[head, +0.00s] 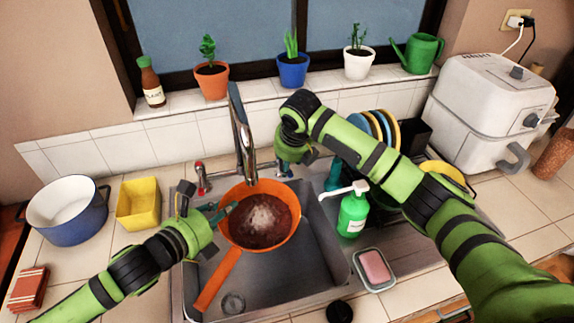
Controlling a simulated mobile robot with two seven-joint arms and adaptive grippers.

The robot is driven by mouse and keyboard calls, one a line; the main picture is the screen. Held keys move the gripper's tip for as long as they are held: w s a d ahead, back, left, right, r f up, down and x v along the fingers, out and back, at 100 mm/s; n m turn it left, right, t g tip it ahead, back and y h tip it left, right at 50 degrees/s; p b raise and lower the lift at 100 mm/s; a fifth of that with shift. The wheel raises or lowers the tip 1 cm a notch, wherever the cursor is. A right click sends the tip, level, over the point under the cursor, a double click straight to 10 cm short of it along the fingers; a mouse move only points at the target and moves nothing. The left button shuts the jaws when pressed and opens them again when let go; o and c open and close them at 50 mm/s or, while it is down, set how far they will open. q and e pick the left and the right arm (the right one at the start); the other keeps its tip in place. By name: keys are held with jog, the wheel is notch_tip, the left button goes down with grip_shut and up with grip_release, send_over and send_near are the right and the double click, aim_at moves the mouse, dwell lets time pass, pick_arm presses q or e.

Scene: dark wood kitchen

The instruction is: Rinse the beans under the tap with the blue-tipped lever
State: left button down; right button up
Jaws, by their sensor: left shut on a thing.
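An orange strainer (291,224) with a long handle holds dark red beans (250,232) and sits over the sink, below the tap spout (240,130). A pale, whitish patch shows on the beans under the spout; I cannot tell if it is running water. My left gripper (222,212) is shut on the strainer's left rim. A red-tipped lever (200,174) stands left of the spout. My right gripper (294,157) is right of the spout, at the place of the other lever, which it largely hides. Whether its fingers are closed is unclear.
A green soap bottle (353,212) and a soap dish (374,269) stand right of the basin (300,287). A dish rack with plates (385,128) lies behind my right arm. A yellow tub (138,203) and a blue pot (68,222) stand at left. Potted plants line the sill.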

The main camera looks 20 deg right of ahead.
jog(key=shift+x, duration=1.5)
jog(key=shift+c, duration=0.4)
grip_shut()
jog(key=d+n+y, duration=0.1)
jog(key=d+n, duration=0.1)
jog(key=shift+w+d+n, duration=0.1)
jog(key=shift+n, duration=0.2)
jog(key=shift+o, duration=0.4)
grip_release()
jog(key=shift+r, duration=0.1)
